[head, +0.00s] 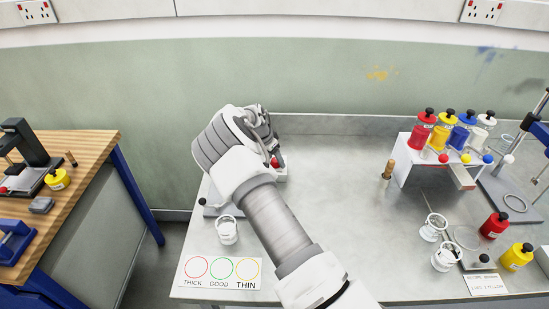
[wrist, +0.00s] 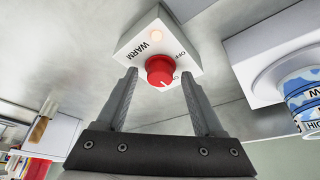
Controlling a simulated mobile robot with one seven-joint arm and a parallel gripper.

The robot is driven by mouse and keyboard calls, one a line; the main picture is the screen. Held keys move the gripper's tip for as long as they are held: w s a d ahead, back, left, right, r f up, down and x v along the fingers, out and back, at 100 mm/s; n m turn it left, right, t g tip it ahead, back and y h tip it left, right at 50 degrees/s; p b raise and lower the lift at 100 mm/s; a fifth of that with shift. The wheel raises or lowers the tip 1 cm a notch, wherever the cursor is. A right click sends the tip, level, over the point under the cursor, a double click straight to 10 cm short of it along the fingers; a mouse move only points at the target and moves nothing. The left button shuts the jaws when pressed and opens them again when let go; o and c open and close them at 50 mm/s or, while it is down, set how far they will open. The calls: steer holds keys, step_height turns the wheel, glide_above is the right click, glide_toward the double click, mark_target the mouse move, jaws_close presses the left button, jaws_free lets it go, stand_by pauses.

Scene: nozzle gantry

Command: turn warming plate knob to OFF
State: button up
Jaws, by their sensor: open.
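The knob's white mark points down and right, toward that label. My gripper (wrist: 159,77) is open, with one finger on each side of the knob; I cannot tell if either touches. In the head view the knob (head: 274,162) and box (head: 282,174) show just past my gripper, partly hidden by my arm.
In the wrist view, a pale grey unit (wrist: 262,42) and a blue-and-white can (wrist: 303,98) stand close on the right. A bottle rack (head: 404,165) stands right.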

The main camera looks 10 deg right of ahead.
jaws_close()
stand_by(0.3)
steer(key=shift+n+b, duration=0.3)
steer(key=shift+b, duration=0.1)
steer(key=n+t+y+b, duration=0.1)
steer(key=n+b, duration=0.2)
steer(key=shift+d+f, duration=0.1)
steer(key=shift+f, duration=0.1)
steer(key=n+y+b, duration=0.1)
steer(key=n+b, duration=0.1)
steer(key=n, duration=0.1)
steer(key=n+t+y+b, duration=0.1)
steer(key=n+b, duration=0.2)
steer(key=shift+s+d, duration=0.1)
steer(key=shift+d, duration=0.1)
steer(key=n+b, duration=0.1)
steer(key=n+y+b, duration=0.1)
steer(key=n, duration=0.1)
steer(key=shift+d+r+n+y, duration=0.1)
steer(key=shift+r+n+y, duration=0.05)
steer(key=shift+n+y, duration=0.15)
steer(key=shift+n+g+y+b, duration=0.4)
steer(key=shift+n+y, duration=0.5)
steer(key=shift+n, duration=1.4)
